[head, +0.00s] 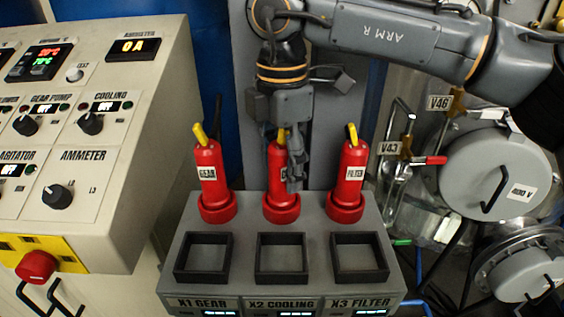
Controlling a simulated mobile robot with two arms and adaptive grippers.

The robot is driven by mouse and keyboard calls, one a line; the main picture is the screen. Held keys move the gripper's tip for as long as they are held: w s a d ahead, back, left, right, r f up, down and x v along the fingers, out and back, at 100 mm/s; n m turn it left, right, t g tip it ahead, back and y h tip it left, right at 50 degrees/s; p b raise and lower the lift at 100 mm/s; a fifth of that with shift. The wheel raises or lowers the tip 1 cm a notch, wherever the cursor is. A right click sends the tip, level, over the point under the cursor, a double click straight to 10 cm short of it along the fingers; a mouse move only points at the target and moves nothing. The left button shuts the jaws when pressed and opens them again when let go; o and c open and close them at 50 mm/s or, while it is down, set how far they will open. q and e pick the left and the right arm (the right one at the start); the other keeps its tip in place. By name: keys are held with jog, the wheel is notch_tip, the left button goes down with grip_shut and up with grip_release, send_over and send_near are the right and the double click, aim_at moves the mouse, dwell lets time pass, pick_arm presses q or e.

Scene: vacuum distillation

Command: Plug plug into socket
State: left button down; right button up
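Three red plugs stand upright in a row at the back of a grey socket box (184,256): the GEAR plug (209,185) on the left, the middle plug (278,190) with its label mostly covered, and the FILTER plug (350,182) on the right. In front of them are three square black-rimmed sockets: X1 GEAR (203,281), X2 COOLING (281,278) and X3 FILTER (360,276). My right gripper (294,183) points down at the middle plug and overlaps its right side; whether its fingers hold the plug is unclear. My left gripper is out of view.
A control panel (88,155) with knobs, displays and a red emergency button (37,266) stands at the left. At the right are glassware, valves V43 (390,148) and V46 (457,104), and a grey round vessel (492,172). The space above the sockets is clear.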

notch_tip(320, 180, up, 12)
jog(key=shift+r, duration=0.1)
dwell(0.6)
jog(key=shift+s, duration=0.1)
